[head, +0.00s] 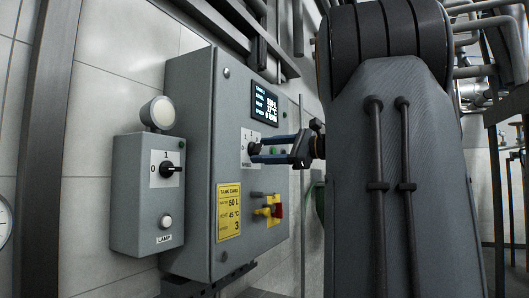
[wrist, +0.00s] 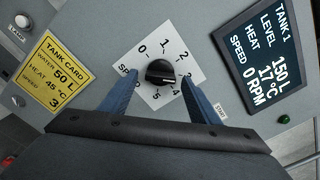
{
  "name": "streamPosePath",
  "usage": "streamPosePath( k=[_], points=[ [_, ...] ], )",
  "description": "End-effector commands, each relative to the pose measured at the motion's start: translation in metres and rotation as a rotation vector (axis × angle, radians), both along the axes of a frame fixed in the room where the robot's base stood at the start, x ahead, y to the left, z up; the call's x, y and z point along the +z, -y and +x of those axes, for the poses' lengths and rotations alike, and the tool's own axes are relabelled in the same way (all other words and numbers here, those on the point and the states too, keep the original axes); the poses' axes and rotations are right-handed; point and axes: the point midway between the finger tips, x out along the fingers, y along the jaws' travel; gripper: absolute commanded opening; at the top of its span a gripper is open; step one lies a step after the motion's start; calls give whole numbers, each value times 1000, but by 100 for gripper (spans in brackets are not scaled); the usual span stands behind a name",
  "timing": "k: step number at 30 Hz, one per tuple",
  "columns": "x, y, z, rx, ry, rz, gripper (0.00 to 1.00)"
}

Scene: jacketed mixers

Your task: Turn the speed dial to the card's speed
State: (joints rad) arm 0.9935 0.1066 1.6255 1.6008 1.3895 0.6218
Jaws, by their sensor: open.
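The speed dial (wrist: 160,72) is a black knob on a white plate numbered from 0 upward. I cannot clearly tell which number its pointer is at. In the head view the dial plate (head: 250,137) is partly covered by the fingers. My gripper (wrist: 160,76) is open, its blue fingers on either side of the knob; I cannot tell whether they touch it. In the head view the gripper (head: 253,153) reaches the panel from the right. The yellow tank card (wrist: 58,74) reads water 50 L, heat 45 °C and 3 on its last line. It also shows in the head view (head: 229,212).
The dark screen (wrist: 262,57) reads Tank 1, level 150 L, heat 17 °C, speed 0 RPM. A green button (wrist: 284,118) is below it. A red-and-yellow switch (head: 272,210) sits below the dial. A lamp box (head: 147,220) with a 0/1 switch stands left of the panel.

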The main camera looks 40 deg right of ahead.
Motion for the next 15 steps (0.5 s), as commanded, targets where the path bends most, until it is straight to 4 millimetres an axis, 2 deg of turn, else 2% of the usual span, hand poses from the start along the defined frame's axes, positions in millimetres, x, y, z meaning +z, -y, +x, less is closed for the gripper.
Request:
streamPosePath(
  k=[9,15],
  points=[
    [-2,20,-46,-5,0,-1,56],
    [-1,28,-64,-4,0,-1,56]
  ],
)
